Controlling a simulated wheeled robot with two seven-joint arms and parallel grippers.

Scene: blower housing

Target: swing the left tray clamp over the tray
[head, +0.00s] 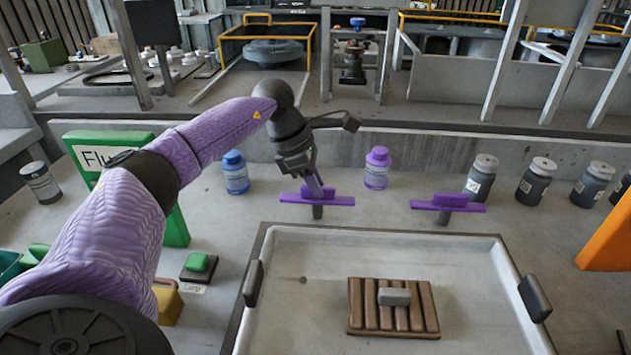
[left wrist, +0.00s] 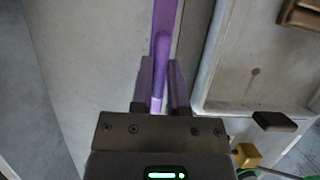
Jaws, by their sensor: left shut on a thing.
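The left tray clamp (head: 338,201) is a purple bar on a short grey post, behind the back left part of the tray rim (head: 380,231). It lies crosswise, roughly along the back rim, and not over the tray. My left gripper (head: 314,187) comes down from above and is shut on the raised middle of this clamp. In the left wrist view the fingers (left wrist: 163,88) close around the purple clamp (left wrist: 165,18). The right tray clamp (head: 465,207), also purple, stands behind the back right of the tray in a similar pose. My right gripper is not in view.
A slatted brown block (head: 393,322) with a grey piece on top lies in the tray. Dark handles (head: 253,284) flank it. A blue bottle (head: 235,172), a purple bottle (head: 377,168) and several dark jars (head: 481,177) stand behind. A green sign (head: 110,142) is at the left.

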